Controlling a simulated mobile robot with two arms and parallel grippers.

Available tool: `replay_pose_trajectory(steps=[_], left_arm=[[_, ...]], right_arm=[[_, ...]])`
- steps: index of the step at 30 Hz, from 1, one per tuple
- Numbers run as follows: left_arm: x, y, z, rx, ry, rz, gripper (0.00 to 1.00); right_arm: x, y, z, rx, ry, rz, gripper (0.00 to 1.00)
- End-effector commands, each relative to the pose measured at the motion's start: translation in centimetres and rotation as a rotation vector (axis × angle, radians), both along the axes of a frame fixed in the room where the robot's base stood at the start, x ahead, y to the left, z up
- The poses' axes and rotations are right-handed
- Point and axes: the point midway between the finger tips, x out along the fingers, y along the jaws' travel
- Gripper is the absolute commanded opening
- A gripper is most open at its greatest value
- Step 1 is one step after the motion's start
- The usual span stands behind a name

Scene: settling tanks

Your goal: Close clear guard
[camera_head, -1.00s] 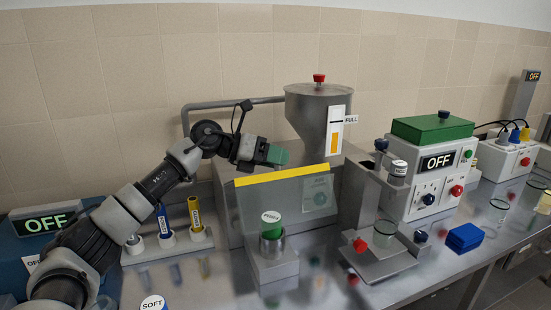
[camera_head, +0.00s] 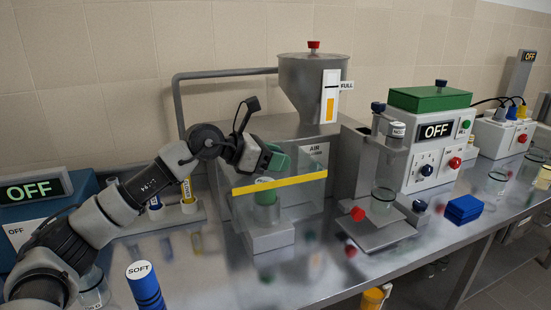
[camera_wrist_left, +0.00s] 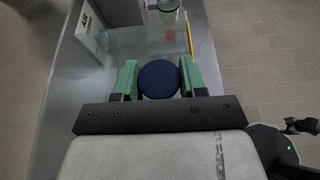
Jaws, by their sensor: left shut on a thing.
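The clear guard (camera_head: 300,195) is a see-through panel with a yellow strip (camera_head: 280,182) along one edge, at the front of the grey machine. My left gripper (camera_head: 277,160) is above and behind the strip, at the guard. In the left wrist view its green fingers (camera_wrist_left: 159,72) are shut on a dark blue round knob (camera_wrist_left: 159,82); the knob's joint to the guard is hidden. The yellow strip (camera_wrist_left: 190,38) also shows there.
A grey hopper (camera_head: 313,85) with a red knob stands behind the guard. A stand with a glass (camera_head: 382,198), an OFF box (camera_head: 436,150) and a blue block (camera_head: 463,209) are to the right. A blue SOFT cylinder (camera_head: 145,288) stands at front left.

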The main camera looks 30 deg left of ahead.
Motion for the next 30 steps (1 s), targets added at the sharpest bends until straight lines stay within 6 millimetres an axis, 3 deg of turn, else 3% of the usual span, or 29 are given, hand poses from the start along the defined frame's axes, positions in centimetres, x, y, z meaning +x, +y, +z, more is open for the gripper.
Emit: replay_pose_trajectory(steps=[11,12,16,25,30], left_arm=[[-0.1,-0.1,-0.6,0.011,0.005,-0.005,0.0],[-0.1,-0.1,-0.6,0.011,0.007,-0.005,0.42],[-0.1,-0.1,-0.6,0.011,0.007,-0.005,0.62],[-0.2,0.1,-0.3,0.008,0.004,-0.002,0.65],[-1.7,1.5,0.3,0.01,0.002,0.001,0.65]], right_arm=[[0.0,-0.2,-0.1,-0.003,-0.001,0.001,0.83],[0.0,-0.2,-0.1,-0.003,-0.001,0.001,0.83],[0.0,-0.2,-0.1,-0.003,-0.001,0.001,0.83],[0.0,-0.2,-0.2,-0.003,0.0,0.0,0.83],[0.0,-0.2,-0.8,-0.003,0.0,0.0,0.83]])
